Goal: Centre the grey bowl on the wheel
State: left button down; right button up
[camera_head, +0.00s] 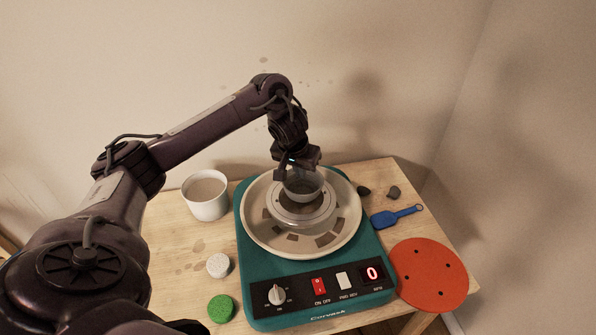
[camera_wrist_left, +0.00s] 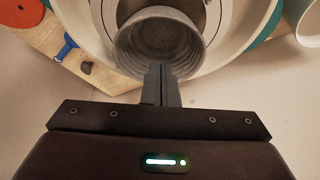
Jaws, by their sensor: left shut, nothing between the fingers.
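The grey bowl (camera_head: 303,187) stands upright on the pottery wheel (camera_head: 330,222), towards the back of the wheel head. It looks off-centre in the head view. My left gripper (camera_head: 299,168) reaches down from above at the bowl's back rim. In the left wrist view the bowl (camera_wrist_left: 160,47) is open towards the camera, and the left gripper (camera_wrist_left: 160,72) is shut with its fingertips at the bowl's near rim. Nothing is held between the fingers. Whether the tips touch the bowl's wall, I cannot tell. My right gripper is not in view.
The wheel sits in a teal housing (camera_head: 262,285) with a dial, switches and a red "0" display. A white container (camera_head: 206,195) stands left. A white sponge (camera_head: 218,265) and green sponge (camera_head: 221,308) lie front left. A blue tool (camera_head: 395,216) and red disc (camera_head: 431,275) lie right.

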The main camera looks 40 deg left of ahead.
aim_at(293, 194)
pick_arm(q)
jog(key=x, duration=0.3)
jog(key=shift+f, duration=0.2)
jog(key=shift+a+f+p, duration=0.1)
jog(key=shift+f+p, duration=0.2)
jog(key=shift+f, duration=0.1)
jog(key=s, duration=0.1)
jog(key=s+p, duration=0.1)
jog(key=s, duration=0.1)
jog(key=shift+d+r, duration=0.1)
jog(key=shift+d, duration=0.2)
jog(key=shift+s+d, duration=0.15)
jog(key=shift+s, duration=0.15)
jog(key=shift+s+d+r+p, duration=0.1)
jog(key=shift+s+p, duration=0.5)
jog(key=shift+p, duration=0.55)
jog(key=shift+s+p, duration=0.3)
jog(key=shift+p, duration=0.05)
jog(key=shift+s+d, duration=0.1)
jog(key=shift+s, duration=0.1)
